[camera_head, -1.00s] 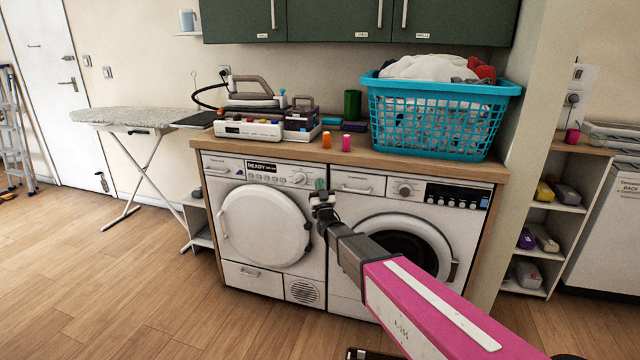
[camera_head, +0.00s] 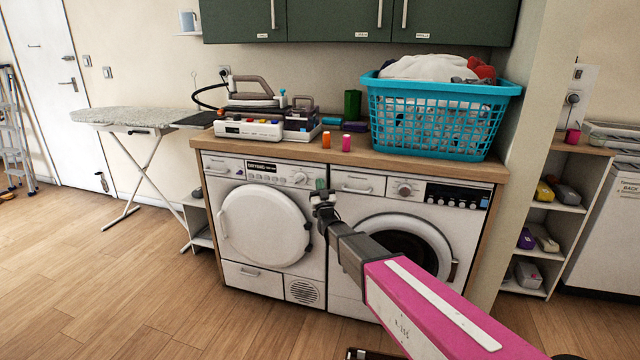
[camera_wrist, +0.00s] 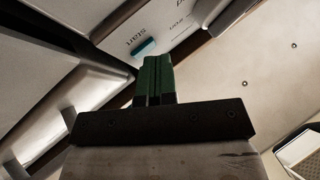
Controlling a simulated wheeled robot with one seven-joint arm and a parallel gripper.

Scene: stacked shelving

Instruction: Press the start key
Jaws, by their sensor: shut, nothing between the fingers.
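The start key (camera_wrist: 143,47) is a small teal bar under the printed word "start" on a pale panel in the wrist view. My gripper (camera_wrist: 156,62) has green fingers, shut together with nothing between them. The fingertips are just beside the key in that view; I cannot tell whether they touch it. In the head view my gripper (camera_head: 320,184) is at the right end of the left machine's control panel and hides the key. The left machine (camera_head: 265,222) has a shut round white door. Its display (camera_head: 262,166) shows text that looks like "DRYING".
A second machine (camera_head: 408,225) with a dark round door stands to the right, behind my arm. The wooden counter (camera_head: 365,158) above carries an iron station (camera_head: 262,120), small spools and a teal laundry basket (camera_head: 437,130).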

